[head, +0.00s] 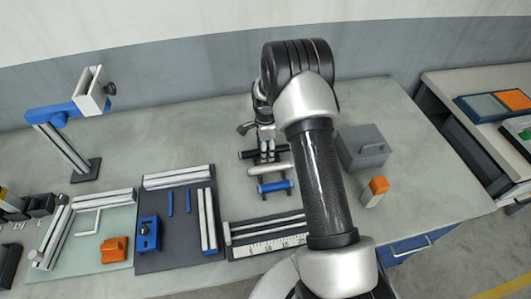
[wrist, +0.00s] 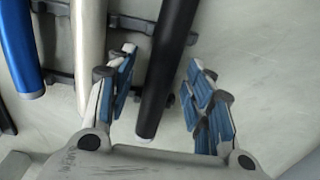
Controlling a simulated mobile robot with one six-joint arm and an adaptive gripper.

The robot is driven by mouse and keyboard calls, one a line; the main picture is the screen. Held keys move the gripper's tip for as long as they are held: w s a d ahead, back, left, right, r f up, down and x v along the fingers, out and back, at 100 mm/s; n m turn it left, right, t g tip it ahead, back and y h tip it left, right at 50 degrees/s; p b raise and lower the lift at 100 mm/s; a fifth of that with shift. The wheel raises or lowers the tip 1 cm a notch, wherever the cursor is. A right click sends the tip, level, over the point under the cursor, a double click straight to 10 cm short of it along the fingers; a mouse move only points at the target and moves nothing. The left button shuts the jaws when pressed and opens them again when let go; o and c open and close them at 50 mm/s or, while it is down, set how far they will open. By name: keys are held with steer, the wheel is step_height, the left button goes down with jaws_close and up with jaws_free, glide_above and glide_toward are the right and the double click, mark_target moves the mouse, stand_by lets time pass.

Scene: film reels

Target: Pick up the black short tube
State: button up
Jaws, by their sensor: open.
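The black short tube (wrist: 153,112) lies in the wrist view between the two blue-padded fingers of my gripper (wrist: 162,58), with a gap on each side. In the head view its left end shows (head: 246,155), and my gripper (head: 266,150) is over the tube, partly hiding it. My gripper is open and holds nothing. The tube rests on a dark rack (wrist: 132,23), beside a silver tube (wrist: 89,35) and a blue tube (wrist: 19,45). These also show in the head view, silver (head: 270,170) and blue (head: 275,187).
A dark tray (head: 180,254) with rails and blue parts lies to the left. A blue and grey stand (head: 66,150) rises at far left. The table behind the rack is clear.

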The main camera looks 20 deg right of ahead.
steer(key=shift+r, duration=0.1)
steer(key=shift+c, duration=0.6)
jaws_close()
